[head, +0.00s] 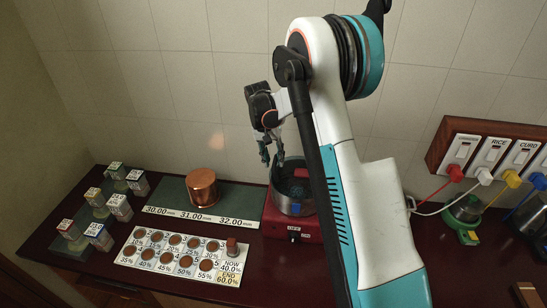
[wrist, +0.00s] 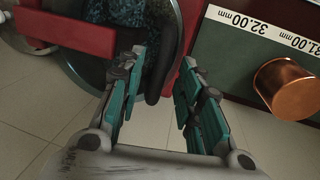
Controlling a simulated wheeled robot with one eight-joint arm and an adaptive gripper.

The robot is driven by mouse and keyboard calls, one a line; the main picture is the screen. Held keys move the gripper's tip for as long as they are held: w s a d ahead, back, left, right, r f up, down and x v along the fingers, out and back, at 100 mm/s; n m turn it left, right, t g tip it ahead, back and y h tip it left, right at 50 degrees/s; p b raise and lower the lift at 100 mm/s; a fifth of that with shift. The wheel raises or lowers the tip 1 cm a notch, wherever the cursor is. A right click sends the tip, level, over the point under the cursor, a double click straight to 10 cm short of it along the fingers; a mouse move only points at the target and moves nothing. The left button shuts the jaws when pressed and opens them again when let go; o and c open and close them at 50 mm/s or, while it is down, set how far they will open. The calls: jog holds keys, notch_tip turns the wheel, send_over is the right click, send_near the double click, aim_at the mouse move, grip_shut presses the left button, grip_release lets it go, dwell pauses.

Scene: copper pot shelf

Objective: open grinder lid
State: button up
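The grinder stands on the counter with a red base (head: 294,227) and a round metal bowl (head: 292,203); its top looks dark, and I cannot tell a separate lid from it. My arm hides its right side. My gripper (head: 272,159) is just above the bowl's upper left side, pointing down. In the wrist view, my gripper (wrist: 158,66) has its two teal fingers spread apart. A dark curved piece of the grinder (wrist: 158,55) shows near the gap between the fingertips; contact cannot be told. The grinder's red part (wrist: 70,35) also shows there.
A copper pot (head: 201,188) stands on a dark mat with size labels, left of the grinder. A white panel of brown discs (head: 170,252) lies in front. Several small jars (head: 103,204) are at far left. Cables and a switch panel (head: 490,150) are at right.

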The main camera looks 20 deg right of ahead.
grip_shut()
jog(key=shift+r, duration=0.15)
